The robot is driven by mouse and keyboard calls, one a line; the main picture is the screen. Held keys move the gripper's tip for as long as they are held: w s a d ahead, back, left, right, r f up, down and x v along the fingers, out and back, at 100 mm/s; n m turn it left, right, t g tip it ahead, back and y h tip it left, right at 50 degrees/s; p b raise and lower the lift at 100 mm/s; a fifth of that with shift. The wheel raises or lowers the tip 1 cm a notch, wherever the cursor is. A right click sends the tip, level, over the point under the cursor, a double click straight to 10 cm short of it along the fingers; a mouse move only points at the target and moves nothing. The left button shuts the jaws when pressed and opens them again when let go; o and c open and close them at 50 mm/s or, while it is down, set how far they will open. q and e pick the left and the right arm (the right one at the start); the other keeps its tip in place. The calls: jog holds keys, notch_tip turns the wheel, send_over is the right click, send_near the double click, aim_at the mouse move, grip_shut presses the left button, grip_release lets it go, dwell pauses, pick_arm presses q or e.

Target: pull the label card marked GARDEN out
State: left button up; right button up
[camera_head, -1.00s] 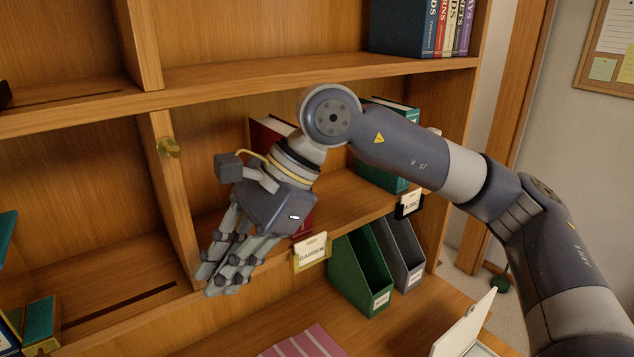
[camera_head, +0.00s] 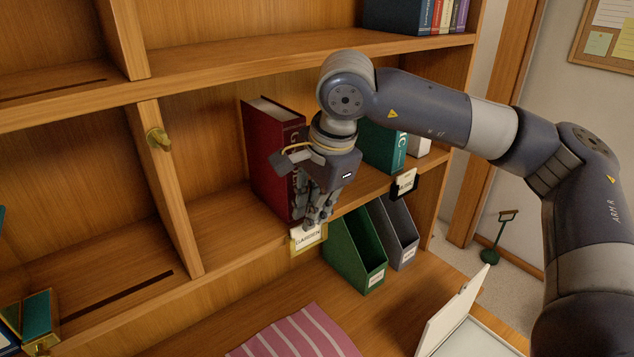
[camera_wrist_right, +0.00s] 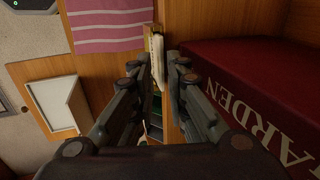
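The GARDEN label card (camera_head: 307,237) is pale and sits in a yellowish holder (camera_head: 309,246) on the front edge of the middle shelf. My right gripper (camera_head: 318,222) points down just above the card, its fingertips at the card's top edge. In the right wrist view the gripper (camera_wrist_right: 158,62) has its fingers apart. The card and holder (camera_wrist_right: 157,44) show edge-on beyond the gap between the fingertips. I cannot tell whether a finger touches the card. My left gripper is not in view.
A dark red book (camera_head: 270,150) lettered GARDEN stands close beside the gripper. A black label holder (camera_head: 404,186) is to the right. Green (camera_head: 352,255) and grey (camera_head: 396,235) file boxes stand below, near a pink striped cloth (camera_head: 295,335). The shelf left of the book is clear.

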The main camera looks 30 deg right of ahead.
jog(key=shift+x, duration=1.35)
jog(key=shift+c, duration=0.5)
grip_shut()
jog(key=shift+c, duration=0.7)
grip_release()
grip_shut()
jog(key=shift+r+p, duration=0.25)
jog(key=shift+p, duration=0.1)
jog(key=shift+r+p, duration=0.85)
jog(key=shift+r, duration=1)
jog(key=shift+a+r, duration=0.1)
jog(key=shift+r, duration=0.25)
jog(key=shift+r, duration=0.1)
